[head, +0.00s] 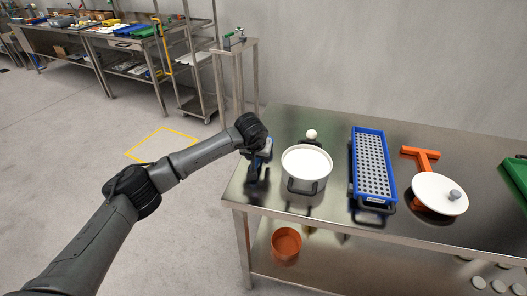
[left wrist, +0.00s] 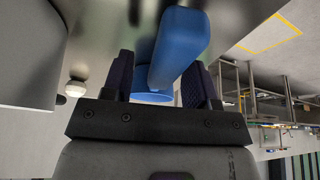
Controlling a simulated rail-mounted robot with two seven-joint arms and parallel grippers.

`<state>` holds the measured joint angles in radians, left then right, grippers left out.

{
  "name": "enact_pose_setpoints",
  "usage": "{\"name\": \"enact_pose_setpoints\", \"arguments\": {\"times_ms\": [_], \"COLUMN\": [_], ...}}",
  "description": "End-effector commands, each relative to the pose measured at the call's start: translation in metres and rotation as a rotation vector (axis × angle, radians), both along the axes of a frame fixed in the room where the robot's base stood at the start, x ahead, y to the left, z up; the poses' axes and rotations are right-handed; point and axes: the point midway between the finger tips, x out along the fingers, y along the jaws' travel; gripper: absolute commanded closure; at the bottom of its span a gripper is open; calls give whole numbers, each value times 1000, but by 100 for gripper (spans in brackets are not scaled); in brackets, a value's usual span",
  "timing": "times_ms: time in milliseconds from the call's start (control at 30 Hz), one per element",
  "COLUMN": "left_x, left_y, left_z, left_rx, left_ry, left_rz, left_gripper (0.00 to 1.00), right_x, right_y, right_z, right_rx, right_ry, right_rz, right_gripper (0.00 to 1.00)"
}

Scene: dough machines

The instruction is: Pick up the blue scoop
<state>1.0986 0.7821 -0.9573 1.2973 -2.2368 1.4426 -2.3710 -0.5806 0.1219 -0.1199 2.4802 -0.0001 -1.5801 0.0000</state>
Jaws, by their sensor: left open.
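The blue scoop (left wrist: 180,45) shows large in the left wrist view, with its long blue part between the two fingers. In the head view the scoop (head: 266,150) is at the left end of the steel table, partly hidden by my left arm. My left gripper (left wrist: 160,78) is open, with one dark finger on each side of the scoop. I cannot tell whether either finger touches it. In the head view my left gripper (head: 256,163) is small and dark over the table's left edge. My right gripper is not in view.
A white pot (head: 306,162) stands just right of the scoop, with a white ball-topped item (head: 311,134) behind it. Further right are a blue perforated tray (head: 372,165), an orange tool (head: 420,155) and a white lid (head: 440,194). An orange bowl (head: 286,243) sits on the lower shelf.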

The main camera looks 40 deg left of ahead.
Motion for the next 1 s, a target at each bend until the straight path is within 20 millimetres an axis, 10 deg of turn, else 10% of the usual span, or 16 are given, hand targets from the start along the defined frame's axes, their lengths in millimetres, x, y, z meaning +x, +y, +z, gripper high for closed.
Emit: {"name": "enact_pose_setpoints", "arguments": {"times_ms": [333, 1000], "left_x": [2, 2], "left_y": [1, 1], "left_z": [-5, -4], "left_rx": [-1, 0], "left_ry": [0, -1], "left_rz": [0, 0], "left_gripper": [47, 100], "right_x": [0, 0], "right_y": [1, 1], "right_z": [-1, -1], "right_rx": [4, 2], "right_ry": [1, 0], "right_rz": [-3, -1], "right_gripper": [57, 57]}}
